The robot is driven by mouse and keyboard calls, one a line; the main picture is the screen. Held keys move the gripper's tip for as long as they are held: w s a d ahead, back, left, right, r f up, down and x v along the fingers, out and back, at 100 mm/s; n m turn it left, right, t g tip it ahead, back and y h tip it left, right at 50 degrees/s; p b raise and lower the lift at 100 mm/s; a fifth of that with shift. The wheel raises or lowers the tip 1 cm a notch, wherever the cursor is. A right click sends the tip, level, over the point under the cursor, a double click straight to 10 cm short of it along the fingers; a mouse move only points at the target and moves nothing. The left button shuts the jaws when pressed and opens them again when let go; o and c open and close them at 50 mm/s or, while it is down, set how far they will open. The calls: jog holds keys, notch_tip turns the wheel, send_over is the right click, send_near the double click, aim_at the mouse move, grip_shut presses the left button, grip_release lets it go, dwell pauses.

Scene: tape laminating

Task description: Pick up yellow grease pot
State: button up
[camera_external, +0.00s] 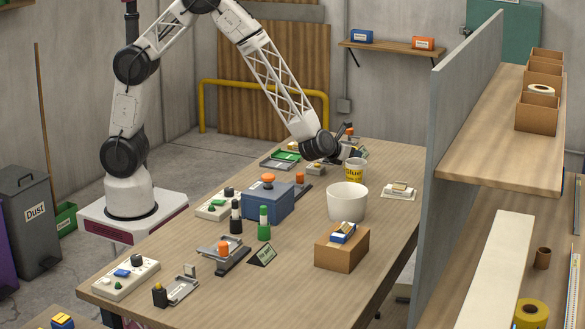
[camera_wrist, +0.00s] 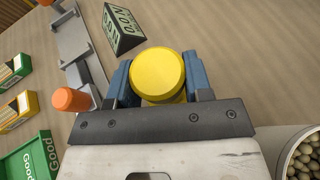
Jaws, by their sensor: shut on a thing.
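In the wrist view, a pot with a round yellow lid (camera_wrist: 158,75) sits between the two blue fingers of my gripper (camera_wrist: 160,82). The fingers are shut on its sides, and its body is mostly hidden beneath the lid. In the external view, my gripper (camera_external: 345,151) is low over the far part of the table.
A white bucket (camera_external: 347,203) stands near the gripper; small olive-coloured pieces in a round container (camera_wrist: 306,158) show in the wrist view. A blue box (camera_external: 265,203), a brown box (camera_external: 341,252) and several devices crowd the table (camera_external: 215,292). A grey partition (camera_external: 462,125) rises at right.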

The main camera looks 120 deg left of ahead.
jog(key=shift+r, duration=0.1)
jog(key=shift+r, duration=1.55)
jog(key=shift+s+d+r, duration=0.15)
jog(key=shift+s+r, duration=0.05)
jog(key=shift+s, duration=0.05)
jog(key=s+d, duration=0.2)
jog(key=s, duration=0.2)
jog(key=s+d+r, duration=0.1)
jog(key=s+d, duration=0.1)
jog(key=s, duration=0.2)
jog(key=s+d, duration=0.1)
jog(key=s, duration=0.3)
jog(key=shift+d+r, duration=0.15)
jog(key=shift+d, duration=0.25)
jog(key=shift+s+d, duration=0.2)
jog(key=shift+s, duration=0.3)
jog(key=shift+s+d, duration=0.2)
jog(key=shift+s, duration=0.25)
